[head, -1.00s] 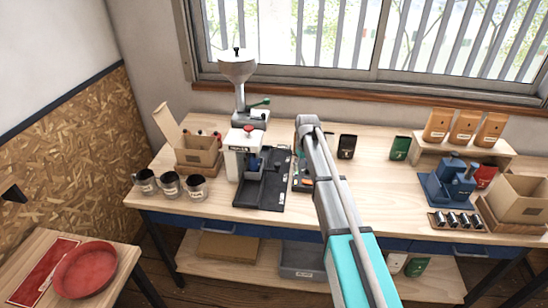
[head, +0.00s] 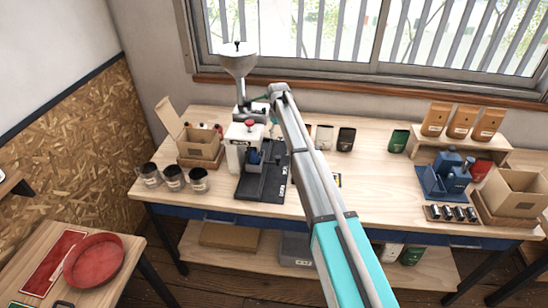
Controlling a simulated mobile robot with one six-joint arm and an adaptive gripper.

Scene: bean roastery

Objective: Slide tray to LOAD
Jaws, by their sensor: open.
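A black slide base (head: 272,186) with pale lettering lies on the bench in front of a white machine with a red knob (head: 236,152). A small dark tray (head: 251,170) with a blue part (head: 254,157) sits toward the left of this base, close to the machine. The lettering is too small to read, so I cannot tell which mark the tray is at. My arm reaches over the bench, its far end just right of and behind the machine.
A hopper machine (head: 237,66) stands behind. Several dark cups (head: 173,178) and an open carton (head: 199,147) are at left. A blue machine (head: 446,178), pouches and boxes are at right. The bench between my arm and the blue machine is mostly clear.

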